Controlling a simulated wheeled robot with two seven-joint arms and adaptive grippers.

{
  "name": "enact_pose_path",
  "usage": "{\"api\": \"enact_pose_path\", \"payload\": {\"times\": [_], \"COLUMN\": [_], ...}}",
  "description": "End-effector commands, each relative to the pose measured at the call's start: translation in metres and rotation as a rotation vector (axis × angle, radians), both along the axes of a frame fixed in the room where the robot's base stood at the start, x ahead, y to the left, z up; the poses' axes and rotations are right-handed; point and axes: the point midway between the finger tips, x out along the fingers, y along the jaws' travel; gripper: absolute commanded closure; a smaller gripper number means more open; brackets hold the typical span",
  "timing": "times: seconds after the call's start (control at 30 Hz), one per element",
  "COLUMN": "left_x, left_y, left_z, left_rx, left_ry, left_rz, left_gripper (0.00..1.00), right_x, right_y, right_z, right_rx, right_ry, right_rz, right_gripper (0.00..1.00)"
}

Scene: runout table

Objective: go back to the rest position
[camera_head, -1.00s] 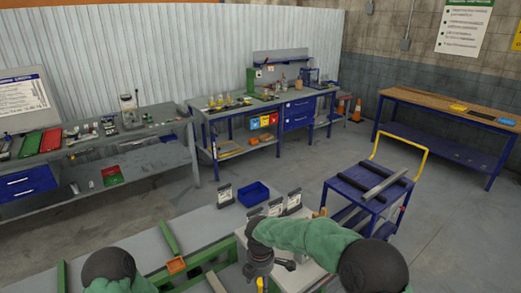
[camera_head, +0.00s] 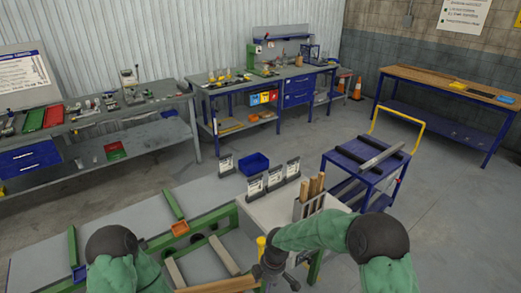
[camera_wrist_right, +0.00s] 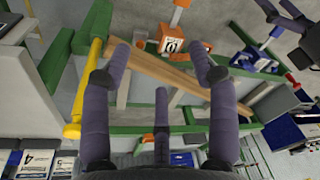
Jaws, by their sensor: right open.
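My right gripper (camera_head: 272,268) is at the bottom middle of the head view, in front of the pale bench top. In the right wrist view its fingers (camera_wrist_right: 161,60) are spread apart with nothing held between them. A wooden bar (camera_wrist_right: 178,77) lies beyond the fingers across the green frame (camera_wrist_right: 65,50), apart from them as far as I can tell. My left arm (camera_head: 112,258) shows at the lower left of the head view, its gripper out of that frame. A dark jointed shape (camera_wrist_right: 282,18) at the wrist view's upper right may be my left gripper.
The pale bench top (camera_head: 278,213) holds numbered cards (camera_head: 274,180) and a holder with wooden pieces (camera_head: 312,190). A blue bin (camera_head: 255,163) is behind. A blue trolley (camera_head: 343,160) stands right. An orange block (camera_head: 180,228) is on the green frame. Open floor lies beyond.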

Motion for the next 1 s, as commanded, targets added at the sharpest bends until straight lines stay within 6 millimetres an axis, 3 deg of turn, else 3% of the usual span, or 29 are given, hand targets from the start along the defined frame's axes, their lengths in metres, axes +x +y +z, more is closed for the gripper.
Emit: {"api": "enact_pose_path", "payload": {"times": [0.03, 0.17, 0.3, 0.5, 0.7, 1.0], "left_x": [0.000, 0.001, 0.001, 0.001, 0.001, 0.001], "left_y": [0.000, 0.000, 0.000, 0.000, 0.000, 0.000], "left_z": [-0.009, -0.027, -0.049, -0.075, -0.087, -0.086], "left_rx": [0.000, 0.000, 0.000, 0.000, 0.000, 0.000], "left_ry": [-0.001, -0.001, -0.001, -0.001, -0.001, -0.001], "left_rz": [0.000, 0.000, 0.000, 0.000, 0.000, 0.000], "left_gripper": [0.14, 0.14, 0.14, 0.14, 0.14, 0.14], "right_x": [-0.012, -0.045, -0.094, -0.162, -0.201, -0.207], "right_y": [-0.006, -0.019, -0.037, -0.062, -0.077, -0.079], "right_z": [-0.026, -0.085, -0.149, -0.207, -0.226, -0.226], "right_rx": [0.016, 0.069, 0.117, 0.136, 0.129, 0.127], "right_ry": [0.027, 0.096, 0.188, 0.297, 0.343, 0.349], "right_rz": [-0.076, -0.353, -0.748, -1.279, -1.580, -1.638], "right_gripper": [0.40, 0.40, 0.40, 0.40, 0.40, 0.40]}}
